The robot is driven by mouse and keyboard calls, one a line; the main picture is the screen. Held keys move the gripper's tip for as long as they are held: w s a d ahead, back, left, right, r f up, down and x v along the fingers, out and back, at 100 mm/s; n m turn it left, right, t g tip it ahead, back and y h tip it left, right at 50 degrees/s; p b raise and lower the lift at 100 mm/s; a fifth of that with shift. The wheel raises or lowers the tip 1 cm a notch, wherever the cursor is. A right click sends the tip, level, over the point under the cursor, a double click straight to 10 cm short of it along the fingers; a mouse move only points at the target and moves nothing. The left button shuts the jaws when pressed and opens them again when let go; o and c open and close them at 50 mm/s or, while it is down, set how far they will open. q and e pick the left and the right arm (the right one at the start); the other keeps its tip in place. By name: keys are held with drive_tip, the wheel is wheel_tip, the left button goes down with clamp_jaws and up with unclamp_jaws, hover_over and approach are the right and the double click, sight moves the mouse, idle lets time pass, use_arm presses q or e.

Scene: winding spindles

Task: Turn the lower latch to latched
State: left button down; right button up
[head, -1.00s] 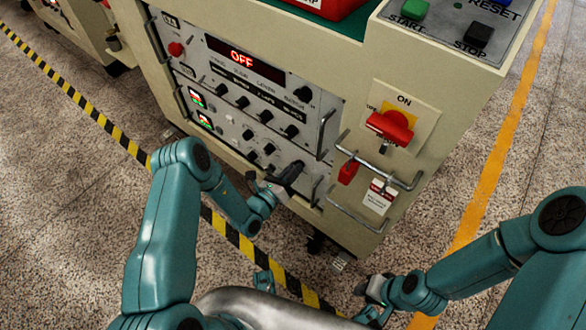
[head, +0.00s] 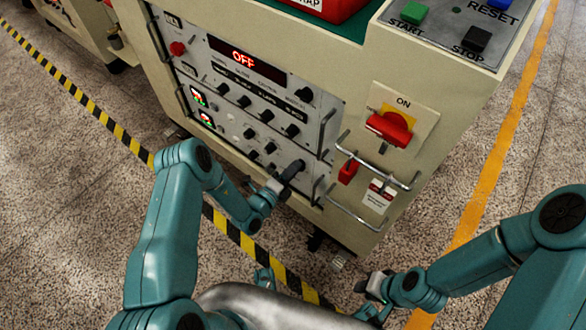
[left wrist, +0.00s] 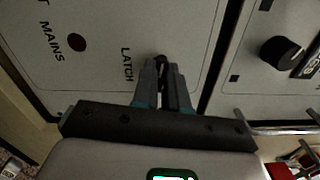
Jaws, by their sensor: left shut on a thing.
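The lower latch (left wrist: 161,60) is a small dark knob beside the printed word LATCH on a pale panel in the left wrist view. My left gripper (left wrist: 166,82) is shut on it, and the two grey fingers hide most of it. In the head view my left gripper (head: 290,172) is at the lower right of the cabinet's front panel, and its fingers cover the latch there. The latch's angle cannot be read. My right gripper (head: 370,288) is low, in front of the cabinet and away from the panel; its jaws are too small to judge.
The panel (head: 235,130) carries a display (head: 245,60) reading OFF, several black knobs and metal handles. A red rotary switch (head: 390,128) and a bar handle (head: 375,165) are to the right. Floor around the cabinet is clear, with a striped line (head: 110,125).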

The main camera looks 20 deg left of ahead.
use_arm(q)
drive_tip(key=shift+n, duration=0.8)
drive_tip(key=c, duration=1.2)
unclamp_jaws()
drive_tip(key=shift+o, duration=0.2)
drive_tip(key=p+v, duration=0.2)
drive_tip(key=v, duration=1.4)
drive_tip(key=shift+s+p, duration=0.2)
drive_tip(key=shift+p, duration=0.1)
